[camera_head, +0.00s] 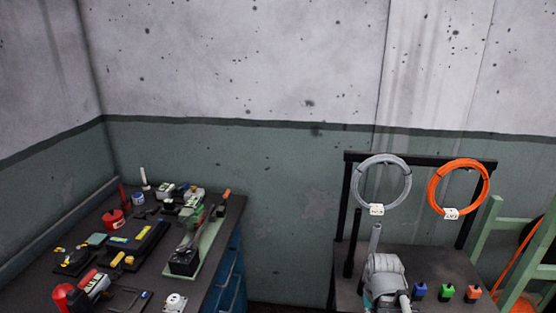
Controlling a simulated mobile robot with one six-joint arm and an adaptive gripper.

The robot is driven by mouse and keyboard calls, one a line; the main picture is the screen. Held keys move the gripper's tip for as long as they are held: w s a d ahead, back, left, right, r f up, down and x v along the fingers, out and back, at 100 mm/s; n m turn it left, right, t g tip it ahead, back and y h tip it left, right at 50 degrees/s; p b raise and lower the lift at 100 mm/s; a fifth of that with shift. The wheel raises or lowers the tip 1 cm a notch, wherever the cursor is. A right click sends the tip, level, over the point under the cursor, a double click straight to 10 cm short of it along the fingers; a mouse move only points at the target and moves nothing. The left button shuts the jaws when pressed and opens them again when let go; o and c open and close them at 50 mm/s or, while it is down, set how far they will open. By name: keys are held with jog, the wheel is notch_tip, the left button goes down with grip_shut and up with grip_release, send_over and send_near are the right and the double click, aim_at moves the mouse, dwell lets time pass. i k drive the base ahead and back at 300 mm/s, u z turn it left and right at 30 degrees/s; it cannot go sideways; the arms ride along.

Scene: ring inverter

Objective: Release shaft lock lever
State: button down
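A grey rounded machine (384,276) sits on the dark bench (440,262) at the lower right, cut off by the bottom edge. A grey upright rod (375,239) rises behind it. A black upright bar (353,243) stands just left of that rod. I cannot tell which of these parts, if any, is the shaft lock lever. My gripper is not in view.
A black frame (420,158) above the right bench holds a grey ring (359,190) and an orange ring (433,196), both tagged. A left workbench (222,222) is crowded with tools. A gap separates the benches. A green rack (495,228) stands far right.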

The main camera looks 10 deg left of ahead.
aim_at(224, 203)
jog(key=u, duration=0.55)
jog(key=k, duration=1.35)
jog(key=u, duration=0.7)
jog(key=i, duration=1.9)
jog(key=z, duration=0.65)
